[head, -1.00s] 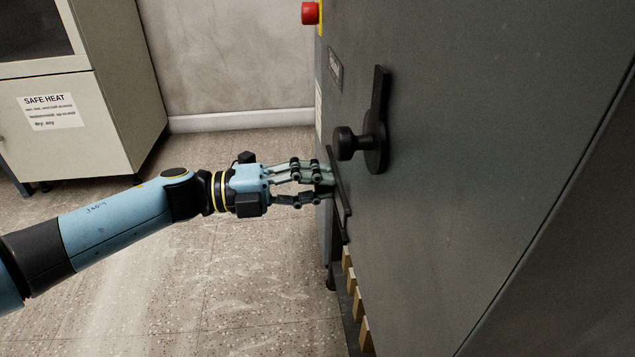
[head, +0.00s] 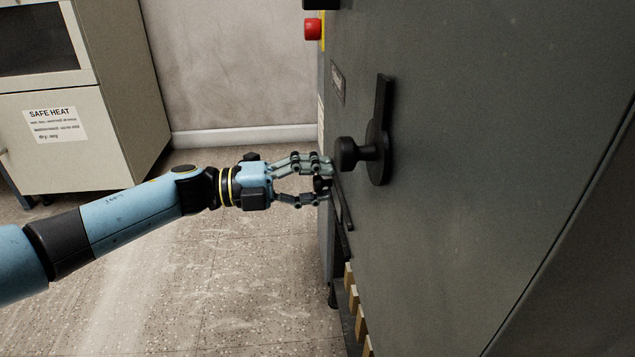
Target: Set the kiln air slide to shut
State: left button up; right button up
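The kiln (head: 480,150) is the large dark grey cabinet filling the right side of the head view. My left gripper (head: 328,183) is at the kiln's left face, below the big black handle. Its fingers are spread apart, open. A small dark knob (head: 322,184) shows between the fingertips; I cannot tell whether they touch it. A thin black rail (head: 345,212) runs down the kiln face just beside and below the fingers and may be part of the air slide. The slide's marks and exact position are hidden or too small to read. My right gripper is out of view.
A black handle with a round knob (head: 347,153) juts out above my fingers. A red button (head: 313,29) is higher up. A pale cabinet labelled SAFE HEAT (head: 110,130) stands at the left. Wooden blocks (head: 354,300) show low by the kiln. The floor between is clear.

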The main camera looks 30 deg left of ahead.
pick_arm(q)
jog(key=shift+s, duration=0.1)
jog(key=v, duration=1.2)
